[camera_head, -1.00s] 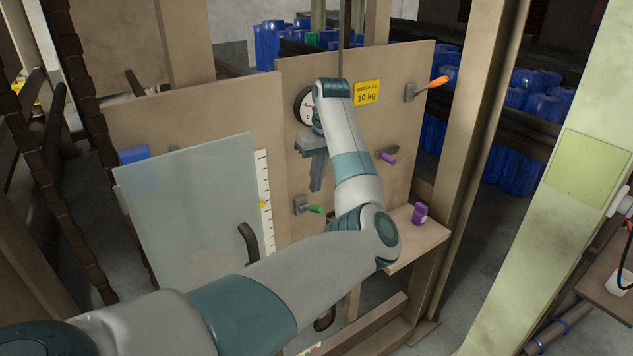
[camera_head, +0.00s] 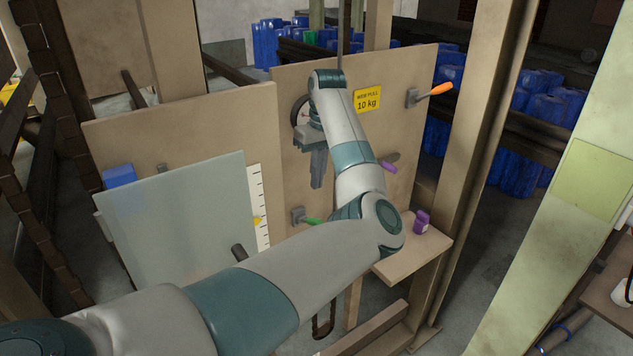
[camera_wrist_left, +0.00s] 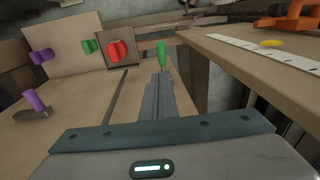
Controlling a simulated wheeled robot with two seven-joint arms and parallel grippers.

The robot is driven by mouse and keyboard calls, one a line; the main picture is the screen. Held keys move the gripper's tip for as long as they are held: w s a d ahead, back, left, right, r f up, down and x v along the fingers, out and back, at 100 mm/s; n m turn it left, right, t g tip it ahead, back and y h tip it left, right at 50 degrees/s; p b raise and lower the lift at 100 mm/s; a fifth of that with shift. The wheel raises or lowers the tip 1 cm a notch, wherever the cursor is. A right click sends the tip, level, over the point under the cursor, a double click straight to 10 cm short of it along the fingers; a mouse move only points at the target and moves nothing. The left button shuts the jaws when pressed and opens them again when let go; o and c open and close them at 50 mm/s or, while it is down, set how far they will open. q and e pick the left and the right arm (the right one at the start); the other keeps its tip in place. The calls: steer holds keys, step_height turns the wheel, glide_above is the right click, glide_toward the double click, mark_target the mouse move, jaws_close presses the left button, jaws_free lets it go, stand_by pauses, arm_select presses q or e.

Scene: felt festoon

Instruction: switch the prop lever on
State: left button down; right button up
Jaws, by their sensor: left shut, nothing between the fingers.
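The task does not say which lever is the prop lever, and several sit on the wooden panel (camera_head: 345,205). A green-handled lever (camera_head: 312,220) is low on the left, its handle pointing right and partly behind my arm. A purple-handled lever (camera_head: 387,166) sits mid-panel, and an orange-handled lever (camera_head: 435,90) at the top right points up and right. My left gripper (camera_head: 317,184) is shut and empty, pointing down above the green lever. In the wrist view the green handle (camera_wrist_left: 160,56) shows just beyond the shut fingertips; contact is unclear. The purple lever (camera_wrist_left: 34,101) is at the left. My right gripper is out of view.
A yellow 10 kg sign (camera_head: 367,99) and a partly hidden round dial (camera_head: 299,112) are on the panel. A purple object (camera_head: 421,222) stands on a small shelf (camera_head: 410,251). A translucent sheet (camera_head: 180,215) and a white scale (camera_head: 259,205) are at the left.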

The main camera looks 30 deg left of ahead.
arm_select(q)
steer(key=p, duration=0.4)
glide_above(310, 221)
steer(key=w, duration=0.2)
step_height(310, 221, down, 8)
steer(key=shift+w+r, duration=0.1)
steer(key=shift+r, duration=0.1)
steer(key=shift+f, duration=0.55)
